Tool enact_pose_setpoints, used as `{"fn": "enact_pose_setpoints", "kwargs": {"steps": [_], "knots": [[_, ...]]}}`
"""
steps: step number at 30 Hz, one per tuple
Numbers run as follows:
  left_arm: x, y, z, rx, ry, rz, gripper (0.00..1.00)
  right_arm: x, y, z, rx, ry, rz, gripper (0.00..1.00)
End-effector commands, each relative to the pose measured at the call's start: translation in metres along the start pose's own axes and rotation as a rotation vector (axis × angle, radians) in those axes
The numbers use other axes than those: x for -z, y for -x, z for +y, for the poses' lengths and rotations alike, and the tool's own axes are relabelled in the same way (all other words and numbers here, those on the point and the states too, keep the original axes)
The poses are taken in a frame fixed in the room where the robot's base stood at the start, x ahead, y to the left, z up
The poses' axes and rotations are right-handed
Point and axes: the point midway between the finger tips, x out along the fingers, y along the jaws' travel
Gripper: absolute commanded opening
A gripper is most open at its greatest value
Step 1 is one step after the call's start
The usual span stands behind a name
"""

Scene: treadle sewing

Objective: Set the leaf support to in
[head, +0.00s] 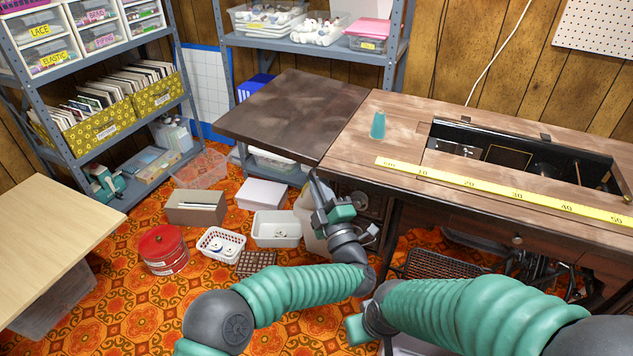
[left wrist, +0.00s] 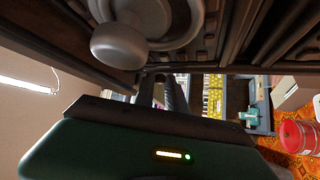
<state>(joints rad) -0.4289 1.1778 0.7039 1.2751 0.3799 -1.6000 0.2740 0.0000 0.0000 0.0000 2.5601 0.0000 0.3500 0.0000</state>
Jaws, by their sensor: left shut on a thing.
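The dark brown leaf (head: 290,112) extends level from the left end of the sewing table (head: 340,150). My left gripper (head: 314,182) is at the leaf's front right corner, just below the table edge, with its fingers pointing up under it. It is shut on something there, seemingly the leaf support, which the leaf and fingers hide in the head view. In the left wrist view, the fingers (left wrist: 160,92) meet at a dark bar under the wood, but the grip is unclear. My right gripper (head: 357,328) is low at the front centre, its fingertips not visible.
A round grey knob (left wrist: 120,45) is close above the gripper in the wrist view. White bins (head: 276,229) and a red tin (head: 163,250) stand on the floor.

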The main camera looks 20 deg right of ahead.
Motion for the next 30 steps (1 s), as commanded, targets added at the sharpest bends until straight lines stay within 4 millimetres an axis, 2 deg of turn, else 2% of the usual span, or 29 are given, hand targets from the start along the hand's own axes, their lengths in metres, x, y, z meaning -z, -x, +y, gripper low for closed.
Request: {"fn": "enact_pose_setpoints", "kwargs": {"steps": [11, 12, 16, 30], "knots": [[-0.0019, 0.0008, -0.0026, 0.006, -0.003, 0.000, 0.00, 0.0000, -0.0003, 0.0000, 0.000, 0.000, 0.000, 0.45], [-0.0020, 0.0008, -0.0026, 0.006, -0.003, -0.001, 0.21, 0.0000, -0.0003, 0.0000, 0.000, 0.000, 0.000, 0.45], [-0.0018, 0.0008, -0.0015, 0.004, -0.003, 0.000, 0.38, 0.0000, -0.0002, 0.0000, 0.000, 0.000, 0.000, 0.45], [-0.0004, -0.0003, -0.0005, -0.002, 0.000, 0.003, 0.38, -0.0003, -0.0016, 0.0000, 0.000, 0.000, 0.000, 0.45]]}}
